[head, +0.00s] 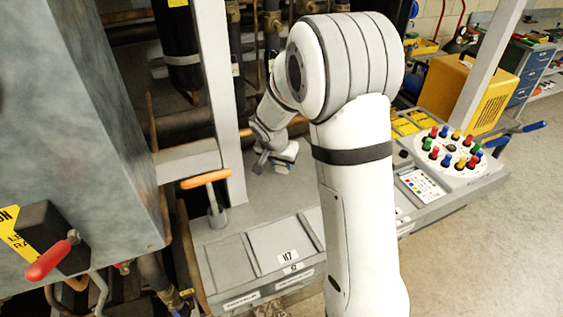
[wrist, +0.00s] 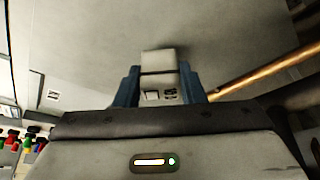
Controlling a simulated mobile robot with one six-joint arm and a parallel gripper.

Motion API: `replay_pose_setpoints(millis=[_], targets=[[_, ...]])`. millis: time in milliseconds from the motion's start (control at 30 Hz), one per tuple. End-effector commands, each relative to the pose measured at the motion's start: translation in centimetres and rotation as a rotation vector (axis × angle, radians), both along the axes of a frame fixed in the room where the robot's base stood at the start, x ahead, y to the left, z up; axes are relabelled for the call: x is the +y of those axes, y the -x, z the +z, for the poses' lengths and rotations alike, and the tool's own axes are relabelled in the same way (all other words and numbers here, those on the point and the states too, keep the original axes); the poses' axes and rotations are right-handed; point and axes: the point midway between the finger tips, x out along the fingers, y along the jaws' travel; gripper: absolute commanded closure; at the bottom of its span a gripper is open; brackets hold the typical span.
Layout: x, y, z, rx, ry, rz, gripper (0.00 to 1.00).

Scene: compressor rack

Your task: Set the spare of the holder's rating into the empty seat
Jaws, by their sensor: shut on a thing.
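My gripper (wrist: 160,88) is shut on a pale grey block (wrist: 158,62), which shows between its blue fingers in the wrist view. In the head view my gripper (head: 264,160) is small and far off, beside a pale block (head: 287,154) low behind the grey post; I cannot tell whether they touch. Coloured spares (head: 451,147) in red, yellow, green and blue stand on a round white plate (head: 472,171) at the right. They also show in the wrist view (wrist: 22,140) at lower left. I cannot make out the empty seat or any rating marking.
A card with coloured marks (head: 419,186) lies left of the round plate. A grey panel labelled H7 (head: 287,257) is at the front. An orange-handled valve (head: 205,179), a red-handled lever (head: 49,260), a grey post (head: 222,95) and a copper pipe (wrist: 262,72) are obstacles.

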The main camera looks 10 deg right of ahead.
Motion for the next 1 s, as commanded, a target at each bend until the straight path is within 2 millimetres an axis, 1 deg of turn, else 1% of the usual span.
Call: replay_pose_setpoints(millis=[67,300,467,500,733,1000], targets=[[-0.03,0.01,-0.54,0.001,0.0,-0.001,0.88],[-0.06,-0.02,-0.6,-0.001,0.0,-0.002,0.88],[-0.09,-0.03,-1.01,-0.001,0.0,-0.003,0.88],[-0.09,-0.01,-0.86,-0.001,-0.001,-0.003,0.62],[-0.11,-0.01,-0.83,-0.001,-0.001,-0.003,0.43],[-0.15,-0.01,-0.71,0.0,0.0,-0.003,0.42]])
